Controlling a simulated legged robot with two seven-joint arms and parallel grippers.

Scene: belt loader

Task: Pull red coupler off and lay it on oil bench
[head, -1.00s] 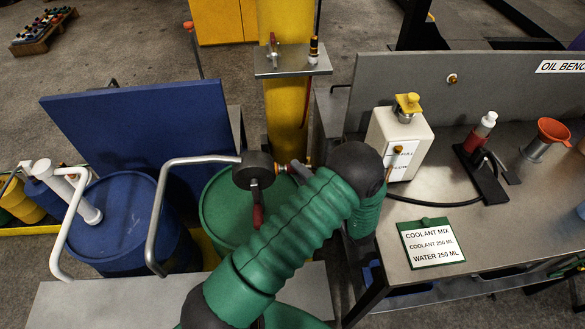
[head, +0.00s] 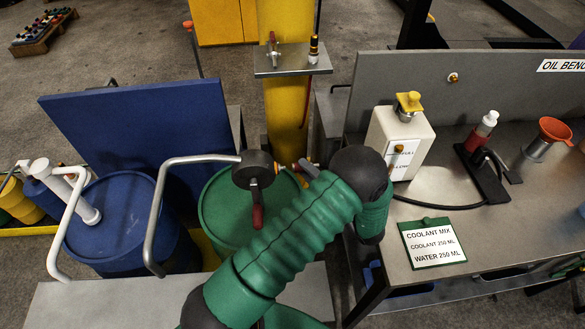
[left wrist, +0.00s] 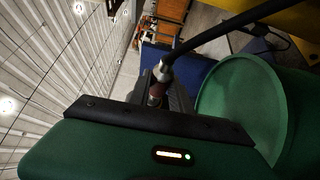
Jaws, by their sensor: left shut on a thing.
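My left gripper (head: 309,168) is shut in the head view, mostly hidden behind the dark joint of my green arm. A small red coupler (head: 297,166) shows at its tips, just right of a brass fitting beside a round dark meter (head: 254,170). I cannot tell whether coupler and fitting still touch. In the left wrist view, a dull red piece (left wrist: 157,93) sits under a silver hose end, partly hidden by the dark gripper body. The oil bench (head: 420,289) is at the right, its top grey and partly bare. My right gripper is not in view.
A white jug (head: 397,135), a red bottle (head: 481,132), an orange funnel (head: 549,135) and a green-edged sign (head: 432,243) stand or lie on the bench. A blue drum (head: 117,222) and green drum (head: 222,212) stand left of it. A yellow post (head: 285,108) rises behind.

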